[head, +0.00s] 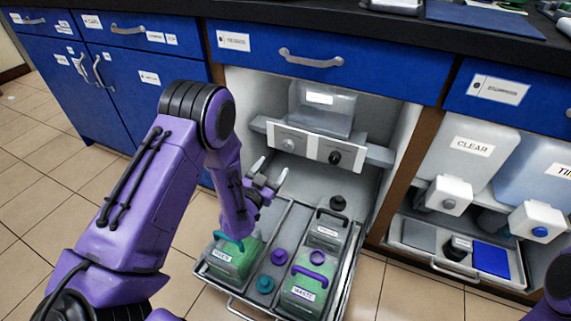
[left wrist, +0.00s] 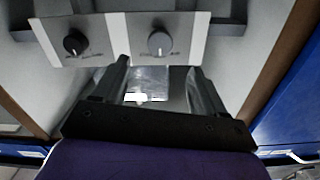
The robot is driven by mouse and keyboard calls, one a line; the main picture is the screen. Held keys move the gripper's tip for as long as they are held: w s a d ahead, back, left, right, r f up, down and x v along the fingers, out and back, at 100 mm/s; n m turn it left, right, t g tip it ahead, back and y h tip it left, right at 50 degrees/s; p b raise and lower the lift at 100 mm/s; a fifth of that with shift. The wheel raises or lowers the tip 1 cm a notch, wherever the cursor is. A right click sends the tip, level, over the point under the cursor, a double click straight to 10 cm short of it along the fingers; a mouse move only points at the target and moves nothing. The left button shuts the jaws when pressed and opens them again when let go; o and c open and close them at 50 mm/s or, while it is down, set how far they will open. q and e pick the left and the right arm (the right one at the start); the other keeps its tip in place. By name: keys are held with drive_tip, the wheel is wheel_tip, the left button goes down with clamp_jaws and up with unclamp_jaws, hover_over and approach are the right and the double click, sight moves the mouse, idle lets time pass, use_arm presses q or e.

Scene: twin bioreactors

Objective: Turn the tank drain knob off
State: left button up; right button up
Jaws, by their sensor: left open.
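A panel (head: 311,150) under a clear tank (head: 325,105) carries a grey knob (head: 289,145) on the left and a black knob (head: 334,158) on the right. Their labels are too small to read, so I cannot tell which is the tank drain knob. My left gripper (head: 267,174) is open and empty, below and in front of the panel, apart from both knobs. In the left wrist view the order is reversed: the black knob (left wrist: 75,41) is left, and the grey knob (left wrist: 160,42) lies just beyond the open fingers (left wrist: 158,68). My right gripper is out of view.
A pulled-out tray (head: 240,300) below holds green waste containers (head: 302,295) and several caps. A blue drawer (head: 330,62) overhangs the bay. A second bay at right has a clear container (head: 468,150) with a white dispenser (head: 449,195). Floor is open at left.

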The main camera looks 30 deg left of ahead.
sight(287, 148)
use_arm(q)
drive_tip(key=w+b, duration=0.1)
drive_tip(key=w, duration=0.5)
drive_tip(key=w+b, duration=0.1)
drive_tip(key=w, duration=0.2)
drive_tip(key=shift+w+a+b, duration=0.2)
drive_tip(key=shift+a+b, duration=0.1)
drive_tip(key=shift+w, duration=0.5)
drive_tip(key=c, duration=1.1)
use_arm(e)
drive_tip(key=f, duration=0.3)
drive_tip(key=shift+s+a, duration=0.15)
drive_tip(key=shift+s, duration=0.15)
